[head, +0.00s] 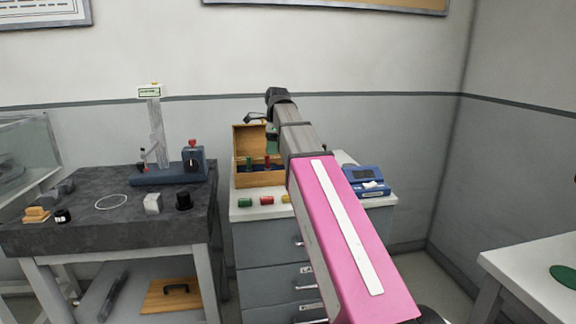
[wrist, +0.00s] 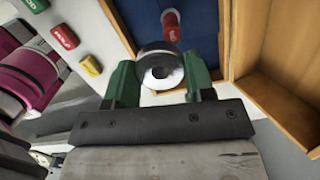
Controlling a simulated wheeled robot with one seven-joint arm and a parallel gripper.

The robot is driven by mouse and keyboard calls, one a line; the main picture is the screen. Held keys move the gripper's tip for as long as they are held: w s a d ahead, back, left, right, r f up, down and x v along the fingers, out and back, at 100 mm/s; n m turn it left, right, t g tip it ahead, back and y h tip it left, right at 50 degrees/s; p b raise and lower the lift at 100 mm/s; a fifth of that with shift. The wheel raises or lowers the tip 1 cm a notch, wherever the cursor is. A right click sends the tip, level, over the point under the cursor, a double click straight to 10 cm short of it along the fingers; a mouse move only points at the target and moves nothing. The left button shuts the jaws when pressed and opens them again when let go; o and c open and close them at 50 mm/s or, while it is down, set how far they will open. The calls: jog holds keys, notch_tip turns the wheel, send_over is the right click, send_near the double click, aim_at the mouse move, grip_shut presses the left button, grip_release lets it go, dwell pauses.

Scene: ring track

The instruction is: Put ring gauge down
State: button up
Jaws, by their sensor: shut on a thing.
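My gripper (wrist: 160,69) is shut on the ring gauge (wrist: 158,53), a shiny metal ring held between two green fingers in the wrist view. The held ring is over the open wooden box (head: 260,180), whose blue lining (wrist: 200,22) shows beyond it. I cannot tell how high above the lining it is. A red plug (wrist: 170,27) is in the box just past the ring. In the head view my arm hides the ring, and only a bit of green finger (head: 272,134) shows beside the raised lid (head: 248,139).
At left, a dark stone table (head: 100,235) carries a gauge stand (head: 157,125) and small blocks.

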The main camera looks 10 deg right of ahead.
jog(key=d+f, duration=0.1)
jog(key=d, duration=0.1)
jog(key=w+d+f, duration=0.1)
jog(key=d, duration=0.1)
jog(key=d+f, duration=0.2)
jog(key=shift+w+d, duration=0.2)
jog(key=shift+w, duration=0.2)
jog(key=shift+f, duration=1.95)
jog(key=shift+f, duration=0.2)
jog(key=o, duration=1)
jog(key=shift+r, duration=0.1)
jog(key=r, duration=0.4)
jog(key=d+r, duration=0.1)
jog(key=r, duration=0.7)
jog(key=shift+s+d, duration=0.1)
jog(key=shift+d, duration=0.1)
